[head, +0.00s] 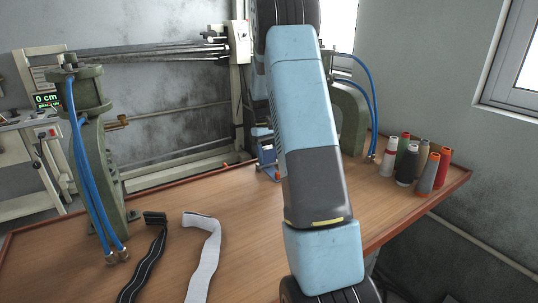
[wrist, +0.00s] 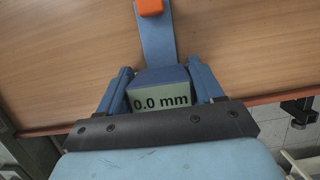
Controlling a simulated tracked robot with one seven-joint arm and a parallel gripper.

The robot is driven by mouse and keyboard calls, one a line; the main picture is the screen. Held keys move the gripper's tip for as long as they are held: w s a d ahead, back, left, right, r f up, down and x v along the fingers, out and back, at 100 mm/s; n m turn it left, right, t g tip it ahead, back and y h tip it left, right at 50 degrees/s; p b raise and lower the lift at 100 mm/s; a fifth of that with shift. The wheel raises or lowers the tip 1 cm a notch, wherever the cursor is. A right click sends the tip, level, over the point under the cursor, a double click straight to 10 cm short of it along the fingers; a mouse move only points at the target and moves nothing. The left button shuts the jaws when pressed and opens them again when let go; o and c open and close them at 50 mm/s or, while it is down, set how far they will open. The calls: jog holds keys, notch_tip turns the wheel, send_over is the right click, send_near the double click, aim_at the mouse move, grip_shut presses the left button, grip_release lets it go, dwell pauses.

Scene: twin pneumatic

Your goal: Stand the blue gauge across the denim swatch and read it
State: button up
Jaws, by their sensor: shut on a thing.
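My gripper (wrist: 160,68) is shut on the blue gauge (wrist: 158,42) in the wrist view, with one finger on each side of its body. The gauge's display faces the wrist camera and reads 0.0 mm. A blue arm runs from the body toward the top of the picture, with an orange part at its end. Wooden tabletop shows around it. In the head view my arm covers the middle of the table, and only small blue parts show behind its left side. I cannot make out the denim swatch in either view.
On the wooden table (head: 255,215) lie a black strap (head: 145,265) and a white strap (head: 207,250). A green press (head: 90,150) with blue hoses stands left, another (head: 350,120) behind my arm. Several thread spools (head: 406,163) stand right.

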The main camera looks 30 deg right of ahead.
jog(key=o, duration=1.3)
jog(key=v, duration=1.3)
jog(key=shift+w+r, duration=0.2)
jog(key=shift+r, duration=0.1)
